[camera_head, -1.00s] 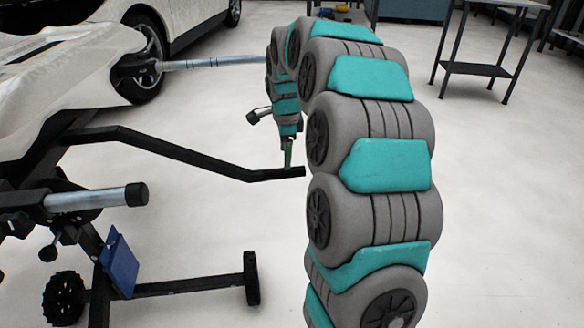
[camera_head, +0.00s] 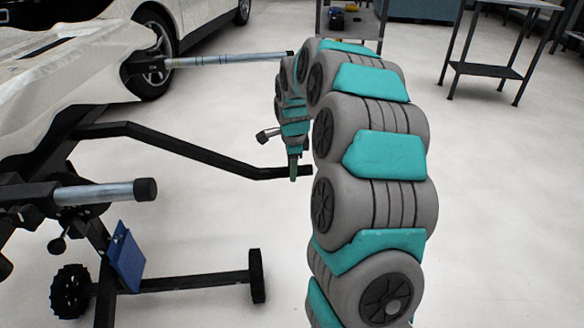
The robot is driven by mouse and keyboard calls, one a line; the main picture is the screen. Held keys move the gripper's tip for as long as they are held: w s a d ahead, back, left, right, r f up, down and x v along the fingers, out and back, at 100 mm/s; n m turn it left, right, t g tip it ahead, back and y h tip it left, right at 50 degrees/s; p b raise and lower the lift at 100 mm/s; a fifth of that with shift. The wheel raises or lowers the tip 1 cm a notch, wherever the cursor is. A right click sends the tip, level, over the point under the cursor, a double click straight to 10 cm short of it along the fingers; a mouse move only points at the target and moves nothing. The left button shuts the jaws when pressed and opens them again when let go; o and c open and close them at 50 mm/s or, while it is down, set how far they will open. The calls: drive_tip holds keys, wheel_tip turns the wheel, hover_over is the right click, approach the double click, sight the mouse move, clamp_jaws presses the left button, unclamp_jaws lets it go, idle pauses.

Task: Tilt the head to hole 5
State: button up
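A black stand (camera_head: 190,148) with a long bent bar reaches in from the left and bears a white wrapped panel (camera_head: 60,75). A metal rod with a black end (camera_head: 105,192) juts from it at lower left, and a second long rod (camera_head: 230,61) juts out higher up. My gripper (camera_head: 293,172) points down at the end of the bent bar, in front of it in this view. It is small here, so I cannot tell whether it touches the bar or whether its fingers are open. I cannot make out any numbered holes.
A white car (camera_head: 185,25) stands behind at upper left. A dark metal table (camera_head: 490,70) stands at the back right, and a shelf (camera_head: 350,35) with tools is at the back middle. The stand's wheeled foot (camera_head: 200,285) spreads across the lower left. The floor at right is clear.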

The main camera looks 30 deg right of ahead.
clamp_jaws()
idle(1.0)
